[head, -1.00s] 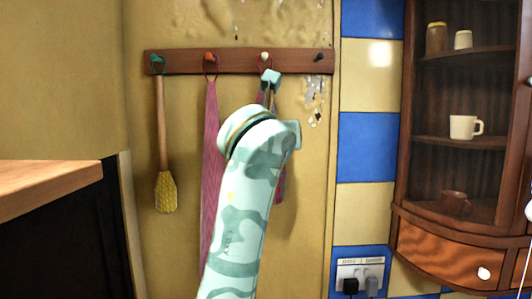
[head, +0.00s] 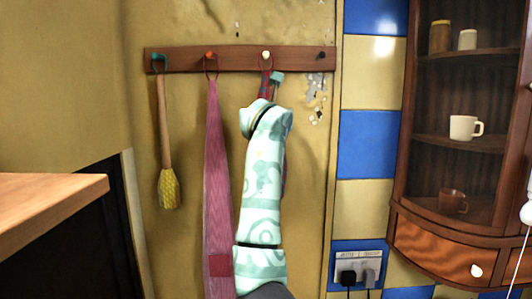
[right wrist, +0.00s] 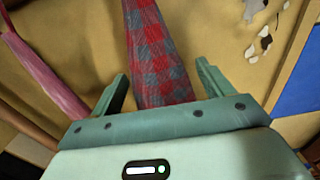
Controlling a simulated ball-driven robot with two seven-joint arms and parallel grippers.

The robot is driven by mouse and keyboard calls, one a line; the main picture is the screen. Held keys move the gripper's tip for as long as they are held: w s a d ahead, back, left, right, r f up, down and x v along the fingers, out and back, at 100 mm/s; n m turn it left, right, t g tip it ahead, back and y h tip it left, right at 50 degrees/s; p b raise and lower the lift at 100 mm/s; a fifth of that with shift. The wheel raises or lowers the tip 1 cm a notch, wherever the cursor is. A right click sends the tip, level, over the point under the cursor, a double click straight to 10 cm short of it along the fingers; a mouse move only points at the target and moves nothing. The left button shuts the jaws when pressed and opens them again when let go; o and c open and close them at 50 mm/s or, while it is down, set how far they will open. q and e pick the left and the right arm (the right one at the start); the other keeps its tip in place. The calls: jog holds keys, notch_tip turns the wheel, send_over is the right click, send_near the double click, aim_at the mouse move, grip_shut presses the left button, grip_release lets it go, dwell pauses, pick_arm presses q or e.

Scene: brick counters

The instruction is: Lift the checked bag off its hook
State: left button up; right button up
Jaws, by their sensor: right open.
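The checked bag (right wrist: 155,50), red and grey, hangs from the third hook (head: 266,55) of the wall rack by a thin loop (head: 264,65). In the head view my arm hides most of it, and only its top (head: 264,88) shows. My right gripper (right wrist: 165,85) is open, with one finger on each side of the bag in the right wrist view; the bag runs between them, and contact cannot be told. In the head view the gripper (head: 275,80) is just below the hook. My left gripper is not in view.
The brown rack (head: 185,59) also holds a yellow-headed brush (head: 168,188) and a long pink cloth (head: 217,170), close left of my arm. The rightmost hook (head: 320,56) is empty. A wooden cabinet (head: 460,140) with cups stands right, a counter (head: 45,205) left.

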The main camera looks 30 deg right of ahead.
jog(key=shift+w+d, duration=0.3)
jog(key=shift+w, duration=0.15)
jog(key=shift+s+a, duration=0.1)
jog(key=shift+c, duration=0.9)
jog(key=c, duration=1.1)
jog(key=shift+r, duration=0.55)
jog(key=shift+s+a+r+b, duration=0.15)
jog(key=shift+s+b, duration=0.1)
jog(key=shift+b, duration=0.1)
jog(key=b+v, duration=0.3)
jog(key=v, duration=1.4)
jog(key=shift+s+a, duration=0.15)
jog(key=shift+a, duration=0.05)
